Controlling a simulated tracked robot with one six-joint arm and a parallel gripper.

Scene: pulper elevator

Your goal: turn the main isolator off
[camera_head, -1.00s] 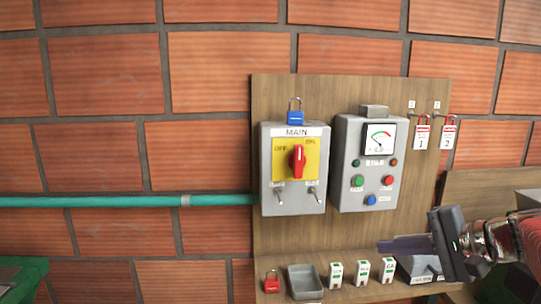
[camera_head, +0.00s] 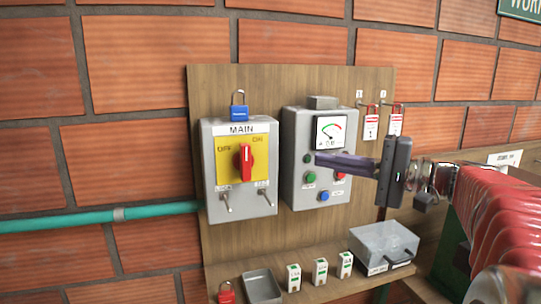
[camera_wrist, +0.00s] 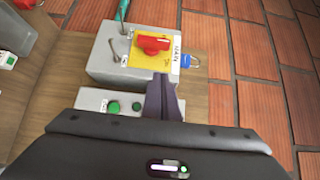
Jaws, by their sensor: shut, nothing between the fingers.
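The main isolator box (camera_head: 212,170) is grey, with a yellow plate and a red rotary handle (camera_head: 246,163). The handle stands about upright, between the OFF and ON words. In the wrist view the box (camera_wrist: 105,62) and red handle (camera_wrist: 150,44) lie beyond my fingertips. A blue padlock (camera_head: 238,112) sits on top of the box; it also shows in the wrist view (camera_wrist: 186,61). My gripper (camera_head: 320,158) is shut and empty, its tips pointing left in front of the meter box (camera_head: 296,190), to the right of the isolator. I cannot tell whether it touches that box.
Two toggle switches (camera_head: 263,199) sit low on the isolator box. Red tagged padlocks (camera_head: 371,123) hang at right. The shelf holds a red padlock (camera_head: 226,293), a grey tray (camera_head: 262,288), several small white blocks (camera_head: 320,271) and a clear-lidded box (camera_head: 384,247). A green pipe (camera_head: 80,220) enters from the left.

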